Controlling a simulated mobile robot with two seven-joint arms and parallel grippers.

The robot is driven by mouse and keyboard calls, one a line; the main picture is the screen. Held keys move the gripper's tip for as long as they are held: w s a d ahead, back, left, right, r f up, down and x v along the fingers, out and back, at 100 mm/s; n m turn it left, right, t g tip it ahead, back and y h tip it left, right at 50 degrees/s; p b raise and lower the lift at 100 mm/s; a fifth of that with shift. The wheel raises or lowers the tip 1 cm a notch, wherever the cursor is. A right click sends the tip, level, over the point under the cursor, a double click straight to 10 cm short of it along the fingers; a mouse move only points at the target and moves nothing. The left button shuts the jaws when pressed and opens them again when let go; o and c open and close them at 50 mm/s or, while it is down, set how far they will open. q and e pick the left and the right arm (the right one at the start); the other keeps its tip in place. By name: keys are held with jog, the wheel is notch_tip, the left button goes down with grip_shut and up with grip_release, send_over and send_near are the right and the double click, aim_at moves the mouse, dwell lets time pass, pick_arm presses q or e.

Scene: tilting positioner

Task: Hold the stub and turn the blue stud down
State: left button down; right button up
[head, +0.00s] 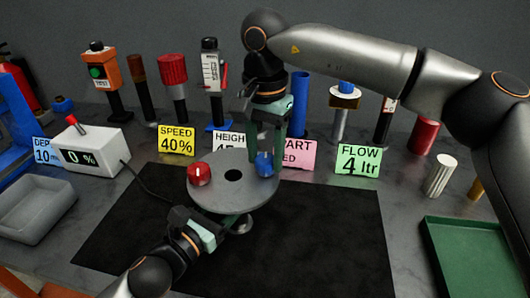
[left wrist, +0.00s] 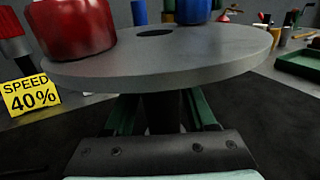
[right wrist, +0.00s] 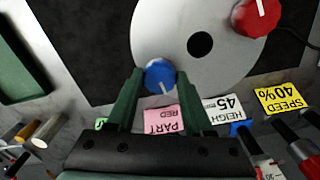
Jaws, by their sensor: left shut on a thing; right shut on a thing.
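A grey round plate (head: 233,199) with a dark centre hole stands over a black mat. The blue stud (head: 265,165) sits at its right back edge and a red stud (head: 199,174) at its left; both carry a white mark. My right gripper (right wrist: 160,82) points down and is shut on the blue stud (right wrist: 159,74), one finger on each side. My left gripper (head: 213,226) is below the plate's near edge. In the left wrist view its green fingers (left wrist: 160,112) are shut around the dark stub (left wrist: 163,111) under the plate (left wrist: 160,55). The stub's lower end is hidden.
Behind the plate stand cards reading SPEED 40% (head: 176,140) and FLOW 4 ltr (head: 358,160), with several posts and cylinders. A white readout box (head: 92,148) showing 0 % and a grey bin (head: 38,208) are left. A green tray (head: 478,255) is right. The black mat (head: 320,240) is clear in front.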

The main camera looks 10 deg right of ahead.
grip_shut()
jog(key=shift+m, duration=0.3)
